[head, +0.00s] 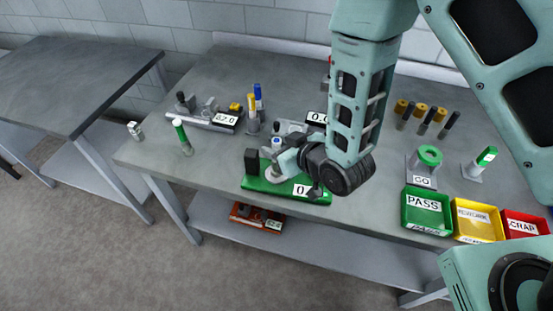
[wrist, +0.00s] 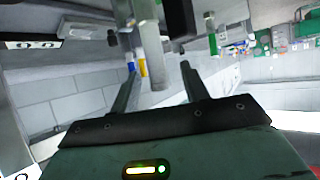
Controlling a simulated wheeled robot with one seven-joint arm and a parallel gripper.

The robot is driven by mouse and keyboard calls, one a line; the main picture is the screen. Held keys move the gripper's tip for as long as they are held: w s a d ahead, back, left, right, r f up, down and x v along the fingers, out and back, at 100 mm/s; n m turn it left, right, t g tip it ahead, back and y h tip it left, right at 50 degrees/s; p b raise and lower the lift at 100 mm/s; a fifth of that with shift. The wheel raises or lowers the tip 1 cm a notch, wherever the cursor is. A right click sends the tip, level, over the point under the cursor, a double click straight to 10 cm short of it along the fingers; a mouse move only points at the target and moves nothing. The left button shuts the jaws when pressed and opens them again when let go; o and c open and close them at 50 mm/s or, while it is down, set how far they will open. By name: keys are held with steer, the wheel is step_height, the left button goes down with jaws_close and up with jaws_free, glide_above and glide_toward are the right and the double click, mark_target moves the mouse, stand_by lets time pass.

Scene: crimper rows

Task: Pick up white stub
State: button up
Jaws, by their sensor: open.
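A pale grey-white cylinder, which looks like the white stub (wrist: 152,58), shows in the wrist view between the two fingers of my gripper (wrist: 158,75). The fingers are apart, with visible gaps on both sides of it. I cannot tell its depth between them. In the head view my gripper (head: 277,164) is low over the green-based crimper (head: 258,184) near the table's front edge. The wrist and the gripper hide part of that crimper, and I cannot make out the stub clearly there.
A grey-based crimper (head: 205,120) and a green-topped cylinder (head: 182,137) stand to the left. Green PASS (head: 428,227), yellow REWORK (head: 478,236) and red SCRAP (head: 520,238) trays line the right front. Several upright pins (head: 422,127) stand behind. A red-based crimper (head: 243,213) is on the lower shelf.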

steer(key=shift+p+x, duration=0.65)
steer(key=shift+x, duration=1.1)
steer(key=shift+d, duration=0.1)
jaws_close()
